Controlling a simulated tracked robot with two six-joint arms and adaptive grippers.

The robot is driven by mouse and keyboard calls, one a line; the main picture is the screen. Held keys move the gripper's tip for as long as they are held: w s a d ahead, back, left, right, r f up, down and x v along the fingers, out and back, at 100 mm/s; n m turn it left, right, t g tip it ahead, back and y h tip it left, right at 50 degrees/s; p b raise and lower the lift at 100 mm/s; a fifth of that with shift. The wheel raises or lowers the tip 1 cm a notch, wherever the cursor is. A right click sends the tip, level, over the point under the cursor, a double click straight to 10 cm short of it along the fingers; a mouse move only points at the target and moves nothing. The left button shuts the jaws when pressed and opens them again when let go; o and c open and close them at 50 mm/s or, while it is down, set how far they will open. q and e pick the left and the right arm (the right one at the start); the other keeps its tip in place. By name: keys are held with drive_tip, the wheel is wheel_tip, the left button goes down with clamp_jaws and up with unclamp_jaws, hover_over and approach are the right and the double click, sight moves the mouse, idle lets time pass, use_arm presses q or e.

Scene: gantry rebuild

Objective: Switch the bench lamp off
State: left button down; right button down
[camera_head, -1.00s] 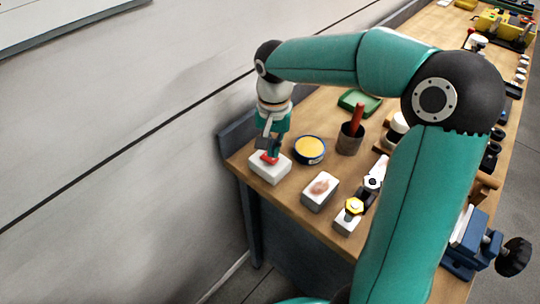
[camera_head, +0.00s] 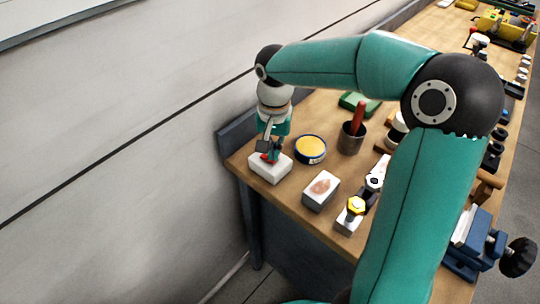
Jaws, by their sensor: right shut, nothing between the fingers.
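A white switch box (camera_head: 270,168) with a red rocker (camera_head: 267,158) on top sits at the near left corner of the wooden bench. My right gripper (camera_head: 271,155) points down at the rocker, shut and empty. Its fingertips are at the rocker and hide part of it. I cannot tell whether they touch it or which way the rocker is tipped. No lamp or lamp light can be made out. My left gripper is not in view.
Right of the box are a yellow-topped round tin (camera_head: 310,148), a dark cup (camera_head: 351,138) with a red handle and a white block (camera_head: 321,189) with a brown patch. A blue vise (camera_head: 467,240) is at the front right. The wall stands close on the left.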

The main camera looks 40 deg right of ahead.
drive_tip(key=shift+f+b, duration=0.3)
drive_tip(key=shift+f, duration=0.1)
drive_tip(key=shift+r+p, duration=2.9)
drive_tip(key=shift+r, duration=0.65)
